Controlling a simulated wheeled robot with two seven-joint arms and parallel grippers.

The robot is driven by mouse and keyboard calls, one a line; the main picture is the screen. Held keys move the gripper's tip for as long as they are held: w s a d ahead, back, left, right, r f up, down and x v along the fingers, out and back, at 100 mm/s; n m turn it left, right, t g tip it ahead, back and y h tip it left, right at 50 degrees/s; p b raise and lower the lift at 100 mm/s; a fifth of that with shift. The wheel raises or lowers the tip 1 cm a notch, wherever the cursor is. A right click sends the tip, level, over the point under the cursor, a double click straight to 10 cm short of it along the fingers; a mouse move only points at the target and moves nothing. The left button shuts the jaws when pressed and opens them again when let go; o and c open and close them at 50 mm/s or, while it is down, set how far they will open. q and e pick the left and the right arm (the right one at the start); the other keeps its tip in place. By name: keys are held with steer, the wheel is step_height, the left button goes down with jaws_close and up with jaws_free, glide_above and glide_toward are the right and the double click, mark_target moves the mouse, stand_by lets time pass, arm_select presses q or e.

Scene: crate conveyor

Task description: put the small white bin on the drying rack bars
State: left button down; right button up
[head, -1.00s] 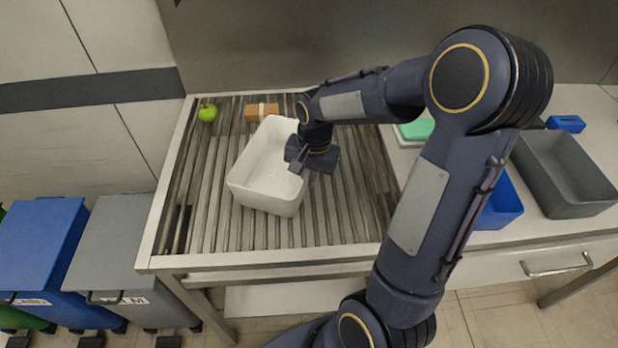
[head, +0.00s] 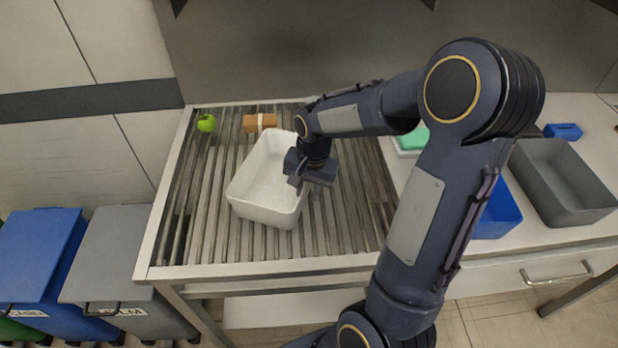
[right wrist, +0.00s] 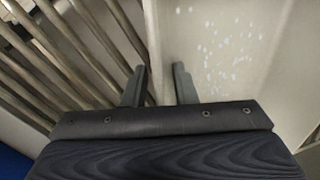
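The small white bin (head: 262,215) sits upright on the drying rack bars (head: 345,225), left of my right arm, and looks empty. My right gripper (right wrist: 159,75) is at the bin's right side. In the right wrist view its two fingers stand apart, one on each side of the bin's wall (right wrist: 160,25), with a gap visible between them. The bin's speckled inner face lies to the right and the bars to the left. In the head view, the gripper body (head: 311,168) hides part of the bin's right rim. My left gripper is not in view.
A green apple (head: 206,123) and a brown box (head: 260,122) lie at the back of the rack. Right of it are a green item (head: 413,139), a blue bin (head: 500,212) and a grey bin (head: 583,207). Bars left of the white bin are clear.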

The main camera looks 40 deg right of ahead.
step_height(320, 180, up, 12)
steer(key=s+a+f+n+t+y, duration=0.1)
steer(key=s+a+n, duration=0.3)
steer(key=s, duration=0.4)
steer(key=s+a+n+t+y, duration=0.2)
steer(key=s+a+n, duration=0.3)
steer(key=s, duration=0.3)
steer(key=shift+s+a+f+t, duration=0.3)
steer(key=shift+a+f+t, duration=0.05)
steer(key=shift+a+t, duration=0.5)
